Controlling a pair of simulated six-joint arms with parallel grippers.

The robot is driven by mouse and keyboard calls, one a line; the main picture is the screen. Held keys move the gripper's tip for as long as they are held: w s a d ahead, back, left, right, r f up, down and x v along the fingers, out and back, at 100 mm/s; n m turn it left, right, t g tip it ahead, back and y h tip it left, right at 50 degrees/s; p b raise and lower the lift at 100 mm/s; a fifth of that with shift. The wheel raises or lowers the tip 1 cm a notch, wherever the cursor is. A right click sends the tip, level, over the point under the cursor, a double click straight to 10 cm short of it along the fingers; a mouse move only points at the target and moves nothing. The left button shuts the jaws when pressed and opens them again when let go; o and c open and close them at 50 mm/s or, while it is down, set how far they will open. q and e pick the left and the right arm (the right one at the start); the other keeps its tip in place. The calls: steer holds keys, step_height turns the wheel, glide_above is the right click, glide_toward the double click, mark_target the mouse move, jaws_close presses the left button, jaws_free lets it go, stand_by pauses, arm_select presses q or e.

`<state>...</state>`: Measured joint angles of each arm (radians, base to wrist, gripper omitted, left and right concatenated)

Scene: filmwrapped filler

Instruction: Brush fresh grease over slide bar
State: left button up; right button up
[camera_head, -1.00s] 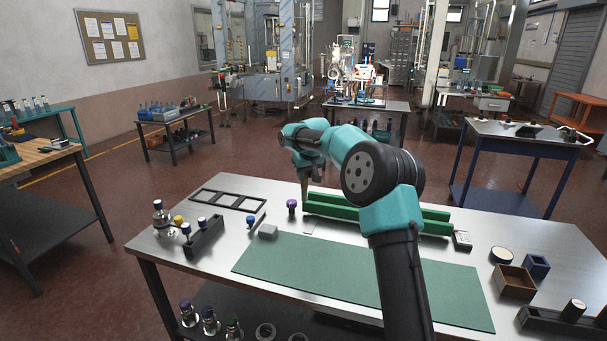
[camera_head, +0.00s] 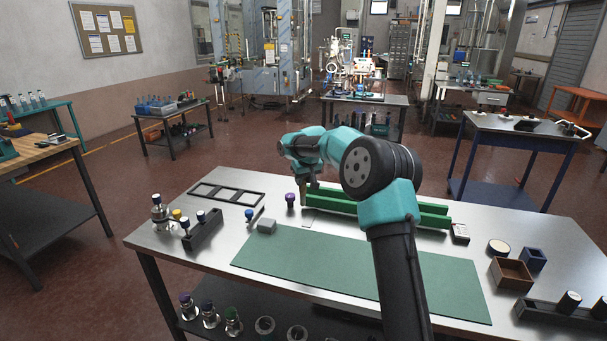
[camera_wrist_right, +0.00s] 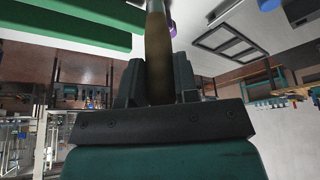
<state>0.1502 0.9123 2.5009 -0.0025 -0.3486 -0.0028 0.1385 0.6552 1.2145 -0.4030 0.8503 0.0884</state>
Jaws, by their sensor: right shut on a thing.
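A long green slide bar (camera_head: 434,214), showing as two parallel green strips, lies along the back of the steel table. My arm hides its middle. It also shows at the upper left of the right wrist view (camera_wrist_right: 70,35). My right gripper (camera_head: 313,187) is over its left end. In the right wrist view the gripper (camera_wrist_right: 157,92) is shut on a tan brush handle (camera_wrist_right: 156,50). The bristles are out of sight, so I cannot tell whether they touch the bar. I cannot make out any grease. My left gripper is not in view.
A green mat (camera_head: 340,268) covers the table's front middle and is bare. At the left are a black frame (camera_head: 226,195), a grey block (camera_head: 266,227) and a black bottle rack (camera_head: 203,231). A brown box (camera_head: 511,273) and a blue box (camera_head: 533,260) stand right.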

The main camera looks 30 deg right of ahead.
steer(key=shift+f, duration=0.15)
steer(key=shift+s+r, duration=0.15)
steer(key=shift+r, duration=0.4)
steer(key=shift+f, duration=0.1)
